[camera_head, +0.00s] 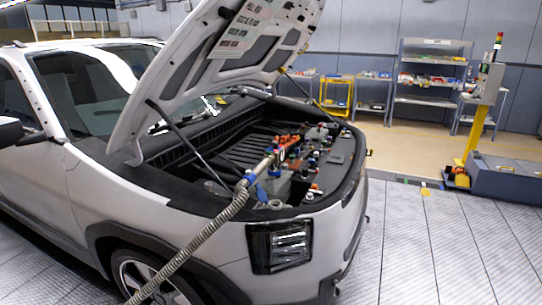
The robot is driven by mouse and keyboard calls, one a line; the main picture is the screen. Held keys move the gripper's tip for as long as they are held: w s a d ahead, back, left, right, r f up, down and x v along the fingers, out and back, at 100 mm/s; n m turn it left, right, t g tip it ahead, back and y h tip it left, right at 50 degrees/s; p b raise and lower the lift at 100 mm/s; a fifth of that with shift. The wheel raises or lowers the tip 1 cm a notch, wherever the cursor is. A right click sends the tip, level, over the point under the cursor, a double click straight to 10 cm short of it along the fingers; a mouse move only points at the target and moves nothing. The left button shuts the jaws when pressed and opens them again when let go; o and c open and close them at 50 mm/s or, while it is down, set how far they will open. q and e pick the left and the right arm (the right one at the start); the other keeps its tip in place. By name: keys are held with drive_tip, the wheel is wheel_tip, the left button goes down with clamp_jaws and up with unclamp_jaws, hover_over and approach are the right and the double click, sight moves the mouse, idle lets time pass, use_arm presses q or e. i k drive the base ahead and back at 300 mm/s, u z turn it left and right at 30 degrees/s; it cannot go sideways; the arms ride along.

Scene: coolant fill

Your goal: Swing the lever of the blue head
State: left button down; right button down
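The blue head (249,177) sits at the upper end of a grey ribbed hose (205,236), near the front left corner of the car's open engine bay. A pale bar-like part (264,164) slants up and right from it. I cannot tell whether this is the lever. A pale round neck (275,204) is close below and right of the head. The head is too small to tell how it is seated. Neither of my grippers shows in the head view.
The white car (190,235) stands with its hood (225,60) raised over the bay on struts. Orange and blue parts crowd the bay's right side. Shelves (430,75) and a yellow post (472,135) stand behind.

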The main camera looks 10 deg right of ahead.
sight(274, 145)
drive_tip(key=u, duration=1.35)
drive_tip(key=i, duration=1.85)
drive_tip(key=z, duration=0.85)
